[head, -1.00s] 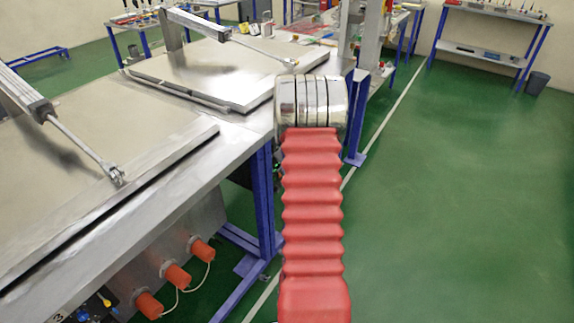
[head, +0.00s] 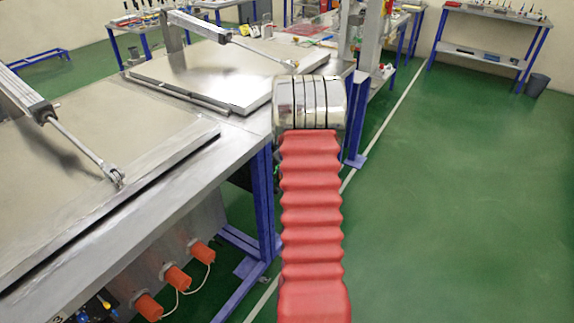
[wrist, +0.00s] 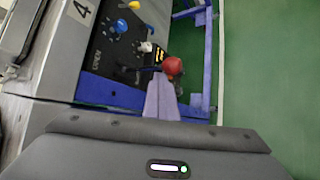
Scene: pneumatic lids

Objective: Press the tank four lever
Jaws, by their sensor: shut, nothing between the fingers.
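In the wrist view, the tank four panel (wrist: 117,45) is a black plate on a grey housing, with a label reading 4 (wrist: 81,10). A lever with a red ball knob (wrist: 173,67) and a dark stem sticks out from the panel to the right. My gripper (wrist: 160,78) shows as a narrow pale tip beyond its dark grey body at the bottom. It is shut and holds nothing. The tip appears right beside or just below the red knob; I cannot tell whether they touch. The head view shows only my arm, not the gripper or this lever.
Blue (wrist: 121,26), yellow (wrist: 134,5) and white (wrist: 147,47) fittings stand on the panel near the lever. A blue frame leg (wrist: 206,60) stands to the right, with green floor beyond. In the head view, metal tank lids (head: 205,70) carry pneumatic cylinders.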

